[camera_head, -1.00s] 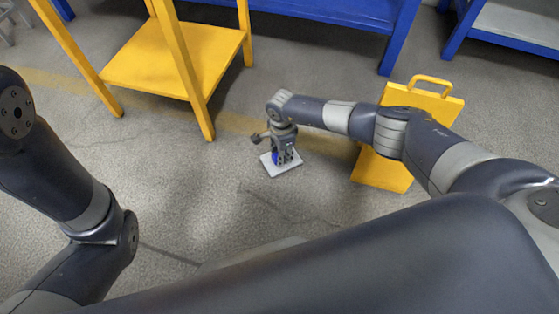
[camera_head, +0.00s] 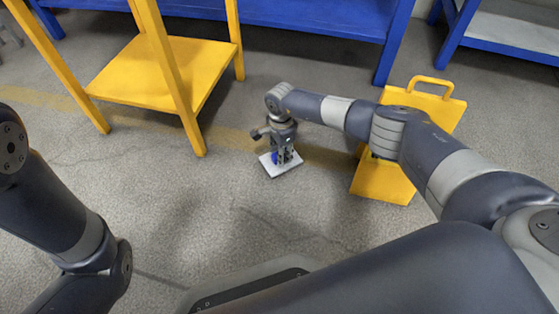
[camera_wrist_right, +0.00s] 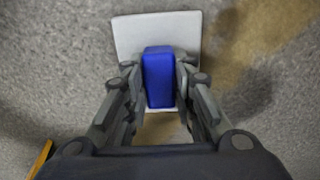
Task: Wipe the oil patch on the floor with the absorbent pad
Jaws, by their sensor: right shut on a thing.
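The absorbent pad (camera_head: 281,168) is a flat white-grey plate with a blue grip block on top. My right gripper (camera_head: 283,157) points down and is shut on the blue block (camera_wrist_right: 158,77), with a finger on each side. The pad's white plate (camera_wrist_right: 126,36) looks flat on or very close to the floor. A brownish stain (camera_wrist_right: 245,38) shows on the floor right of the pad in the right wrist view; I cannot tell whether it is the oil patch or the worn floor line. My left gripper is out of view.
A yellow table (camera_head: 165,75) with a low shelf stands left of the pad. A yellow folding board (camera_head: 384,181) stands to the right, partly behind my right arm. Blue benches (camera_head: 395,45) are at the back. A faded yellow line (camera_head: 225,136) crosses the floor. Floor left of the pad is clear.

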